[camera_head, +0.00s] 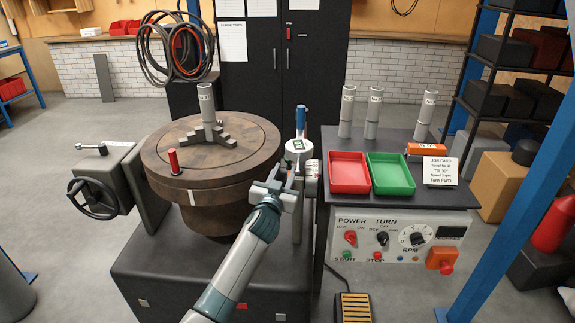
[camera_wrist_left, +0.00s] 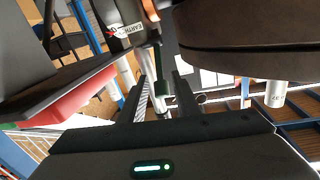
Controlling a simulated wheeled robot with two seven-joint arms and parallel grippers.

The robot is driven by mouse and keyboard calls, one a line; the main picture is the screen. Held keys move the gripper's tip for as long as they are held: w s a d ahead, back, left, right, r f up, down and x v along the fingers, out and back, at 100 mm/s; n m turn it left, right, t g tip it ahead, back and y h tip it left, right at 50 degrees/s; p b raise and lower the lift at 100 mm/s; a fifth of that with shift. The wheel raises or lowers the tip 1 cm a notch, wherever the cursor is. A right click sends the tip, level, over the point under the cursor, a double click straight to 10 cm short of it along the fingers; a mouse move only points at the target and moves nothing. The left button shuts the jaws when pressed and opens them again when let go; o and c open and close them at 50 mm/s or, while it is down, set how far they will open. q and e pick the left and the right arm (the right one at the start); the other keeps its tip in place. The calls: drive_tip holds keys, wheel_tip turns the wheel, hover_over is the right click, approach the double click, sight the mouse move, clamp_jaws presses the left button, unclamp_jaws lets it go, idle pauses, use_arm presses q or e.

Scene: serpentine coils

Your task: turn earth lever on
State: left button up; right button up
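My left gripper (camera_head: 279,182) is beside the upright metal post between the round turntable and the control bench. In the left wrist view its two fingers (camera_wrist_left: 161,95) stand apart. A thin metal rod with a dark green part (camera_wrist_left: 163,87) shows in the gap between them; I cannot tell whether they touch it. The post carries a pale round head (camera_head: 299,147) with a blue-topped piece (camera_head: 300,117). The lever itself is not clearly made out. My right gripper is not in view.
The brown turntable (camera_head: 165,150) with a chuck and a red-handled pin (camera_head: 173,161) is close on the left. The bench holds a red tray (camera_head: 349,172), a green tray (camera_head: 390,173) and several grey cylinders. The control panel (camera_head: 380,237) is at its front.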

use_arm(q)
drive_tip(key=shift+w+d, duration=0.2)
drive_tip(key=shift+w, duration=0.9)
drive_tip(key=shift+w+d, duration=0.15)
drive_tip(key=shift+w, duration=0.95)
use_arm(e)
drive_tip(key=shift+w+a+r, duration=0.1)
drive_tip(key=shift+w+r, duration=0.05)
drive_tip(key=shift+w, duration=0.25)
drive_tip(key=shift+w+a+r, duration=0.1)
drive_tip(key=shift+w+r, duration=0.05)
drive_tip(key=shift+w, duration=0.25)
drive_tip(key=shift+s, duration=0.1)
use_arm(q)
clamp_jaws()
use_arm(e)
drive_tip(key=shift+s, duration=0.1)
